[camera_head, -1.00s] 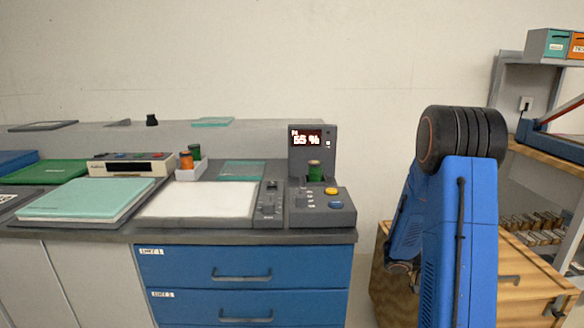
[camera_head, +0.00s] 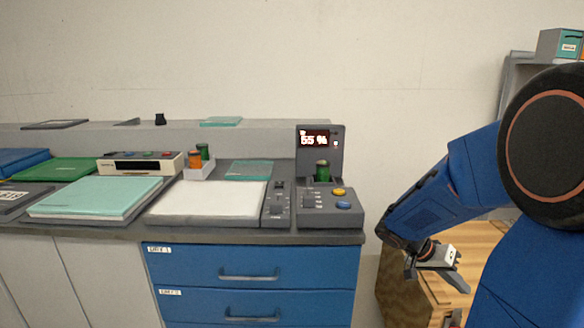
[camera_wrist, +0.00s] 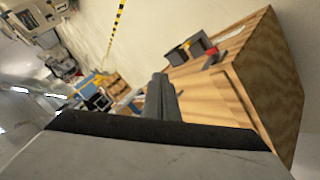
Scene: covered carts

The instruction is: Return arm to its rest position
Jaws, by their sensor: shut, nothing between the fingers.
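My blue arm (camera_head: 440,200) is folded at the right side of the head view, with its large black joint close to the camera. My gripper (camera_head: 458,271) hangs at the lower right, to the right of the blue drawers and in front of the wooden cabinet. Its fingers are shut and hold nothing. In the wrist view my gripper (camera_wrist: 161,85) shows as closed grey fingers in the middle, with the wooden cabinet (camera_wrist: 240,75) behind and to the right, tilted in the picture.
A dark counter (camera_head: 230,236) with blue drawers (camera_head: 255,265) stands left of my arm. On it are a device with a lit display (camera_head: 316,140), a white panel (camera_head: 210,199) and a teal book (camera_head: 95,197). A shelf (camera_head: 520,75) stands at the right.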

